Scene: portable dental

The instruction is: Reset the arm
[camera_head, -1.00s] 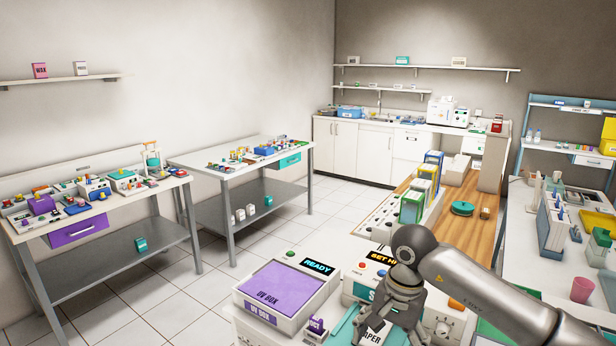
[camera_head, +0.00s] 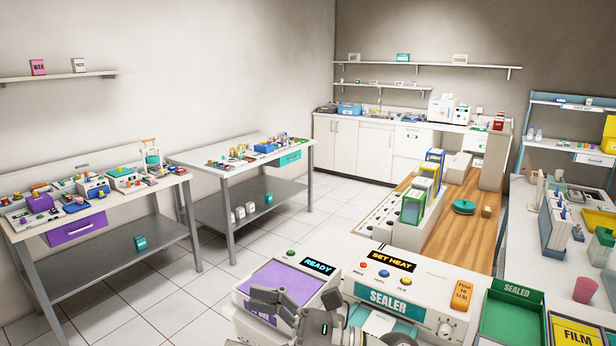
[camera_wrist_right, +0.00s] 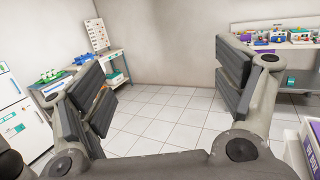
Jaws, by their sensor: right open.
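My right gripper (camera_head: 274,304) is low in the head view, in front of the purple-topped UV box (camera_head: 262,277) and covering part of it. In the right wrist view its two dark finger pads (camera_wrist_right: 165,85) stand wide apart with nothing between them. Tiled floor and a grey wall show beyond the fingers. My left gripper is not in view.
The white sealer (camera_head: 392,301) reading "SET HEAT" stands right of the gripper. A green "SEALED" tray (camera_head: 513,312) and yellow "FILM" box (camera_head: 574,335) are farther right. A cluttered table (camera_head: 90,215) stands at left, with open floor (camera_head: 165,290) before it.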

